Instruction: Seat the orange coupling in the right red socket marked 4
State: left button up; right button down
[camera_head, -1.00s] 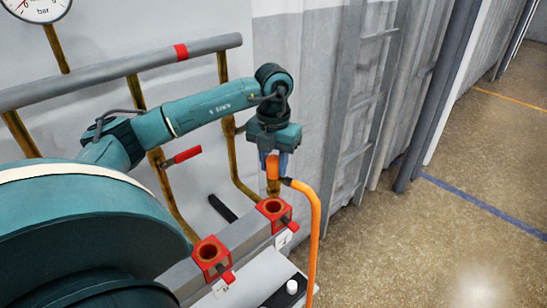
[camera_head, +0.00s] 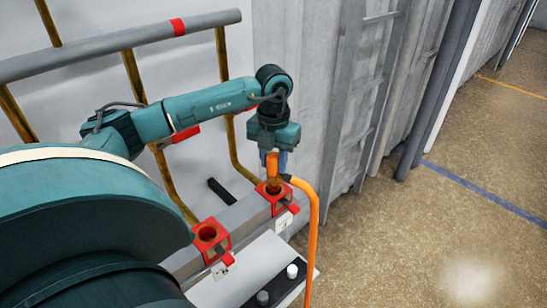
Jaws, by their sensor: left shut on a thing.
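My left gripper (camera_head: 273,156) is shut on the orange coupling (camera_head: 272,166), which is upright with an orange hose running from it down to the right. The coupling's brownish lower end overlaps the opening of the right red socket (camera_head: 265,205). I cannot tell how deep it is, or whether it is inside the opening or just above it. A white tag (camera_head: 283,222) is on the rail by this socket; its mark is too small to read. The left red socket (camera_head: 222,240) is empty. My right gripper is not in view.
Both sockets sit on a grey rail (camera_head: 240,216). Brass pipes (camera_head: 226,60) and a grey horizontal pipe (camera_head: 110,54) stand behind my arm. A white ledge with a dark strip and knobs (camera_head: 291,271) lies in front. Open floor (camera_head: 430,240) is to the right.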

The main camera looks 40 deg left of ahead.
aim_at(273, 172)
pick_arm(q)
jog(key=shift+f+b, duration=1.05)
jog(key=shift+f, duration=0.55)
jog(key=shift+f, duration=0.3)
jog(key=o, duration=1.2)
jog(key=shift+o, duration=0.2)
notch_tip(273, 172, up, 13)
jog(key=shift+r+b, duration=0.1)
jog(key=shift+b, duration=0.35)
